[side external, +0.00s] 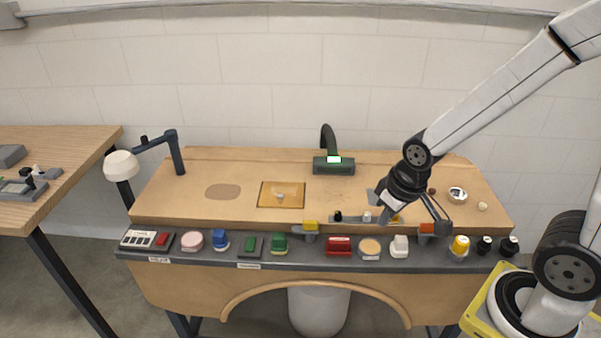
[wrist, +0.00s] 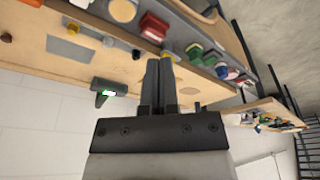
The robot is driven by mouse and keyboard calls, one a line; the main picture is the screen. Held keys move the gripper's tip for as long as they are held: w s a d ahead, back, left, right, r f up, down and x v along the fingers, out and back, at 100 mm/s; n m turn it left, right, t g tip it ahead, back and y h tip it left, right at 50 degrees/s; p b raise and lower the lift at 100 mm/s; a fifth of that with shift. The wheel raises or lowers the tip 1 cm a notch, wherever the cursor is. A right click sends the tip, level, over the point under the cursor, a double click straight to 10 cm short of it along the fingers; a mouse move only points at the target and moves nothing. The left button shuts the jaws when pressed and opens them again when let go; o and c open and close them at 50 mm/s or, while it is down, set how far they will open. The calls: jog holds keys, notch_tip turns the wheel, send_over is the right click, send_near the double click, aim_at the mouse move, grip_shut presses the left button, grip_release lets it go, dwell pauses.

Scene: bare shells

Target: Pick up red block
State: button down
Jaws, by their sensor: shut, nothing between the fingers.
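A red block (side external: 339,246) sits on the dark front ledge of the workbench, between a green piece and a round tan-topped piece. It also shows in the wrist view (wrist: 153,27), just beyond and slightly left of my fingertips. My gripper (side external: 384,214) is over the front part of the bench, to the right of the red block and apart from it. In the wrist view my gripper (wrist: 160,62) has its two fingers together with nothing between them. A smaller red piece (side external: 162,239) lies at the left end of the ledge.
The front ledge holds several coloured pieces, including a pink disc (side external: 192,240), a blue piece (side external: 221,240), a green piece (side external: 280,243) and a white piece (side external: 399,246). A yellow block (side external: 310,226) stands behind the ledge. A dark device (side external: 334,167) stands at the back.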

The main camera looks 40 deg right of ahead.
grip_release()
dwell(0.3)
jog(key=shift+w, duration=0.1)
jog(key=n+g, duration=0.2)
jog(key=n, duration=2.2)
send_near(340, 239)
jog(key=shift+s+a+f, duration=0.2)
jog(key=shift+s+f, duration=0.1)
jog(key=shift+f, duration=0.15)
jog(key=shift+w+d+f+n+g, duration=0.15)
jog(key=shift+w+f+n, duration=0.25)
jog(key=shift+n, duration=0.35)
jog(key=shift+w+d+f+n+g, duration=0.1)
jog(key=shift+w+f+n+g, duration=0.05)
jog(key=shift+f+n, duration=0.5)
